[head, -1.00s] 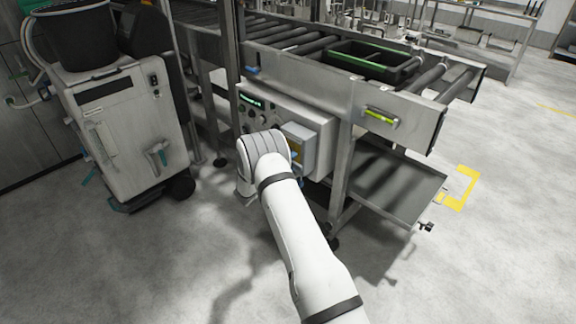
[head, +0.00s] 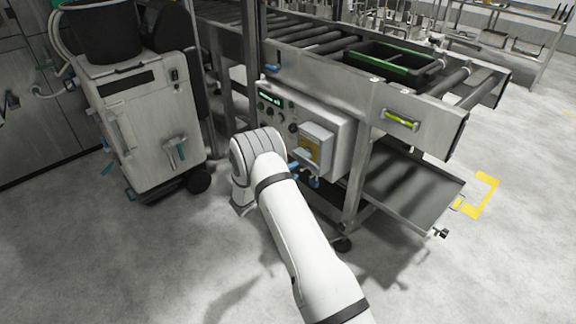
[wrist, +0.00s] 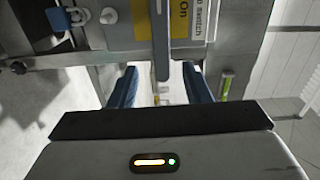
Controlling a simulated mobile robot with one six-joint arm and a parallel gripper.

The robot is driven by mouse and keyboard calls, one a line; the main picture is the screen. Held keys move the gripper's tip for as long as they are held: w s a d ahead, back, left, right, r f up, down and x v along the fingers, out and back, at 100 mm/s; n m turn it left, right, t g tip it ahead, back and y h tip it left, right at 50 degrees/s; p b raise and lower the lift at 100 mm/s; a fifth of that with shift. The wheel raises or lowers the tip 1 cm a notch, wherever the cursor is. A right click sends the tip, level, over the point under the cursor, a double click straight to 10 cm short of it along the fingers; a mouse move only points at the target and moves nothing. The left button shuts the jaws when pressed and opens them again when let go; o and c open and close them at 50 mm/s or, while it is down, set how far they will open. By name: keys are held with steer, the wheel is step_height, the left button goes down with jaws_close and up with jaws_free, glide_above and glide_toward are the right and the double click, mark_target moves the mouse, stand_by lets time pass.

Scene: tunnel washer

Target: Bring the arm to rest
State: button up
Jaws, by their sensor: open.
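My gripper (wrist: 160,88) shows in the wrist view as two blue fingers set apart, open, with nothing held between them. Beyond the fingers is a grey box front with a yellow label (wrist: 180,22) reading "On", and a narrow grey upright bar (wrist: 160,40) in line with the gap. I cannot tell how far off the bar is. In the head view my white arm reaches forward from the lower right, its bent wrist just left of the control panel (head: 283,115) with the yellow-fronted switch box (head: 313,146).
A roller conveyor (head: 325,45) with a green-rimmed black crate (head: 390,66) runs above the panel. A lower metal tray (head: 415,190) juts out to the right. A grey wheeled machine (head: 150,125) stands at left. Floor at left front is clear.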

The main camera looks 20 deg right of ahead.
steer(key=s+d+r+m+g+y+p, duration=0.2)
steer(key=s+r+m+g+p, duration=0.15)
steer(key=s+r+m, duration=0.65)
steer(key=s+d+r+m+g+y+p, duration=0.25)
steer(key=s+r+m+g, duration=0.25)
steer(key=s+r+m, duration=0.5)
steer(key=s+a+r+m+t+y+p, duration=0.1)
steer(key=s+a+r+m+y+p, duration=0.1)
steer(key=s+m, duration=0.5)
steer(key=s+a+r+m+t+y+p, duration=0.1)
steer(key=s+a+r+m+y+p, duration=0.1)
steer(key=s+a+r+m+y, duration=0.3)
steer(key=s+a+r+m+t+y+p, duration=0.1)
steer(key=s+a+r+m+y, duration=0.3)
steer(key=s+r+m, duration=0.4)
steer(key=shift+s+a+r+m+p, duration=0.35)
steer(key=shift+s+a+m+p, duration=0.1)
steer(key=shift+m, duration=0.45)
